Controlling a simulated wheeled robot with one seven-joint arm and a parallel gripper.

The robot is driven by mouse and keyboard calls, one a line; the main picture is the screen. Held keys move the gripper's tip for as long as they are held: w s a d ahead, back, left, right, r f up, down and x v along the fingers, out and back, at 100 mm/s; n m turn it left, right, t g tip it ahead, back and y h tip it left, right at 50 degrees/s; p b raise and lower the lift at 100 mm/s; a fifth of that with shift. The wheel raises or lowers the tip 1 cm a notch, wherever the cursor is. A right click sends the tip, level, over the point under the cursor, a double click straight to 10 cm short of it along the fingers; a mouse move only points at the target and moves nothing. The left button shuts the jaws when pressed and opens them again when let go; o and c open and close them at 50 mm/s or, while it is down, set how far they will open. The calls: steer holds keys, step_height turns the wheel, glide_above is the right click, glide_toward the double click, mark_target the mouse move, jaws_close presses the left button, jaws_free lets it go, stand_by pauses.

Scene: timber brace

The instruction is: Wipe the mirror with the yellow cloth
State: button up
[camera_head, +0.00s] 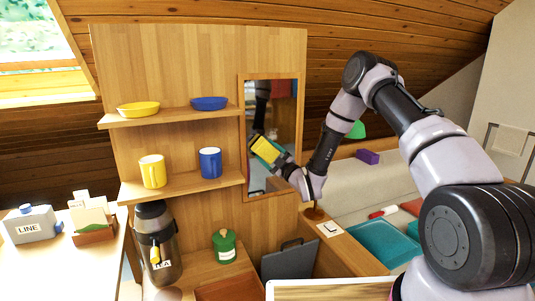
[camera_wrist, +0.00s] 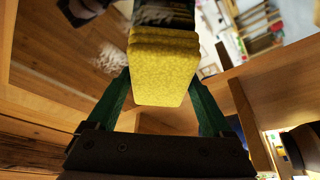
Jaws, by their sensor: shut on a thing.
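The mirror (camera_head: 284,113) hangs in a wooden frame on the right part of the wooden panel, in the head view. It also shows in the wrist view (camera_wrist: 60,70), with a reflection in it. The yellow cloth (camera_head: 267,149) is in front of the mirror's lower middle, held by my gripper (camera_head: 264,147). In the wrist view the folded cloth (camera_wrist: 165,70) sits between the two green fingers of my gripper (camera_wrist: 165,88), which is shut on it. I cannot tell whether the cloth touches the glass.
Left of the mirror, two shelves carry a yellow bowl (camera_head: 138,109), a blue bowl (camera_head: 209,103), a yellow mug (camera_head: 152,171) and a blue mug (camera_head: 210,162). A dark flask (camera_head: 157,240) and green jar (camera_head: 224,245) stand below. A purple block (camera_head: 367,157) lies right.

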mark_target(277, 150)
steer(key=shift+w+a, duration=0.15)
steer(key=shift+w, duration=0.15)
stand_by(0.6)
stand_by(0.4)
steer(key=shift+w+d, duration=0.25)
steer(key=shift+d, duration=0.2)
steer(key=shift+w+d, duration=0.2)
steer(key=shift+d, duration=0.25)
steer(key=shift+s, duration=0.2)
steer(key=shift+d, duration=0.15)
steer(key=shift+w+d, duration=0.3)
steer(key=shift+d, duration=0.2)
steer(key=shift+w+d, duration=0.25)
steer(key=shift+d, duration=0.2)
steer(key=shift+d, duration=0.1)
steer(key=shift+w+d, duration=0.3)
steer(key=shift+d, duration=0.25)
steer(key=shift+w+d, duration=0.25)
steer(key=shift+d, duration=0.25)
